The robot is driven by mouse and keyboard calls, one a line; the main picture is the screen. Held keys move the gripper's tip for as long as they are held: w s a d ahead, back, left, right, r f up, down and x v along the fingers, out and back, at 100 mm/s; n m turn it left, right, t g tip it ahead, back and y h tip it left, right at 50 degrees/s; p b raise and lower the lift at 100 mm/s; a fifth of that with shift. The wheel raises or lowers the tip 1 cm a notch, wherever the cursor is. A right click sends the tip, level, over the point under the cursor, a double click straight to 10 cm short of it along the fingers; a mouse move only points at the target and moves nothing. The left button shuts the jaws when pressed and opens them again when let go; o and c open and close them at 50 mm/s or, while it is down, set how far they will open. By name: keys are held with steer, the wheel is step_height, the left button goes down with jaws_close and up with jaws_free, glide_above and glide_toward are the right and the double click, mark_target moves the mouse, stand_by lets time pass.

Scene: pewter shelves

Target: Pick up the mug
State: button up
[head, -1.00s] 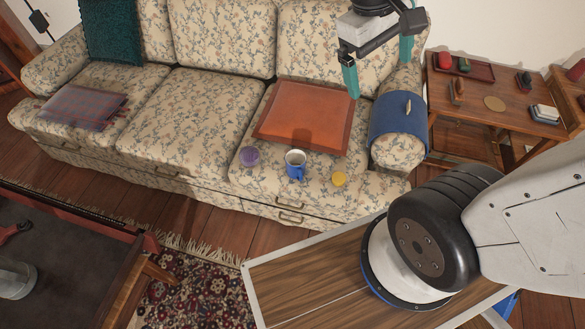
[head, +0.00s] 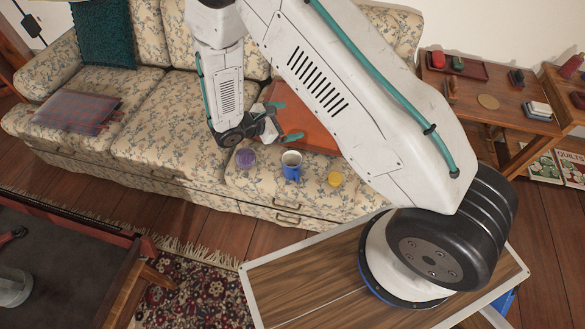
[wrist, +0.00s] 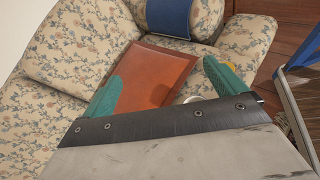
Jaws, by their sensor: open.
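The blue mug (head: 291,168) with a white inside stands upright on the front of the sofa's right seat. In the wrist view only a bit of its pale rim (wrist: 190,98) shows, just above the dark gripper bar; the rest is hidden. My gripper (head: 284,121) is open and empty, with its teal fingers apart. In the head view it appears just above the mug, over the seat by the orange panel. The wrist view shows the fingers (wrist: 162,72) spread on either side of the orange panel.
A purple item (head: 246,158) stands left of the mug and a yellow one (head: 335,179) right of it. The flat orange panel (head: 318,135) lies behind, partly hidden by my arm. A side table (head: 490,100) with small items is at the right.

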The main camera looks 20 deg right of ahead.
mark_target(297, 156)
steer(key=s+a+f+n+t, duration=0.1)
steer(key=f+n, duration=0.1)
steer(key=f, duration=0.4)
steer(key=s+a+f+n+t+y, duration=0.1)
steer(key=f+n+t, duration=0.15)
steer(key=f, duration=0.45)
steer(key=s+a+f+n+t, duration=0.1)
steer(key=f+n, duration=0.2)
steer(key=f, duration=0.3)
steer(key=shift+m+g, duration=0.25)
steer(key=x, duration=0.7)
steer(key=shift+w+d+f, duration=0.1)
steer(key=shift+d+f, duration=0.05)
steer(key=shift+f, duration=0.2)
steer(key=c, duration=1.3)
steer(key=shift+o, duration=0.2)
steer(key=shift+r, duration=0.1)
